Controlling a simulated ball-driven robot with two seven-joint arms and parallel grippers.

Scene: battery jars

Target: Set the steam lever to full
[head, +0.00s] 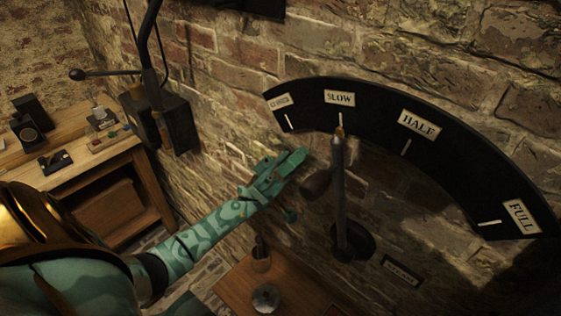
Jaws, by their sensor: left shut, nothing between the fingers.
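The black curved scale (455,150) also bears a HALF label (419,123) and a FULL label (520,215) at the lower right. My left gripper (299,158) is green, shut and empty, just left of the lever's upper part. Whether it touches the handle cannot be told. My right gripper is not in view.
A small wooden table (232,287) with a metal cup (261,257) stands below the lever. A wooden bench (100,160) with small devices is at the left. A black wall box (172,122) with a ball-ended lever hangs above my left arm. The brick wall is close behind.

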